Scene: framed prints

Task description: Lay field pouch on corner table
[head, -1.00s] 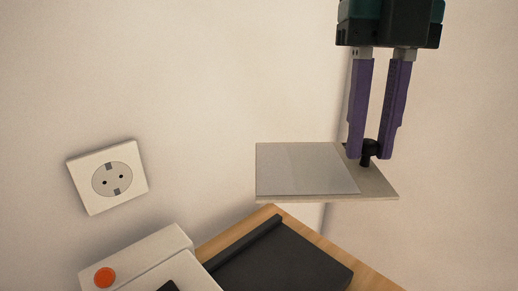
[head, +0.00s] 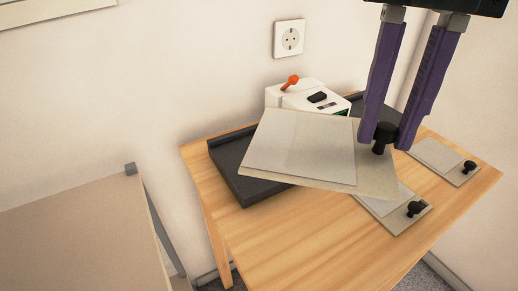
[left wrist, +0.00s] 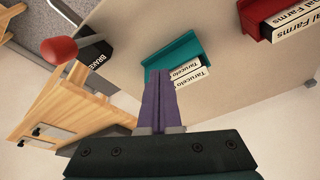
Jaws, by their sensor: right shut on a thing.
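The field pouch, as I take it, is a flat pale grey panel (head: 300,147) with a lighter sheet on its face and a black knob at one corner. My right gripper (head: 384,138) is shut on the black knob and holds the panel tilted in front of the table. The corner table (head: 290,235) is light wood and stands against the wall. The panel hides part of its top; I cannot tell whether they touch. My left gripper (left wrist: 165,100) shows in the left wrist view with its purple fingers together, in front of a teal tray (left wrist: 180,52).
On the table are a black tray (head: 240,178), a white device with an orange lever (head: 285,88) and two similar knobbed panels (head: 445,160), (head: 400,213). The table's front left is bare. A red-knobbed lever (left wrist: 60,50) shows in the left wrist view.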

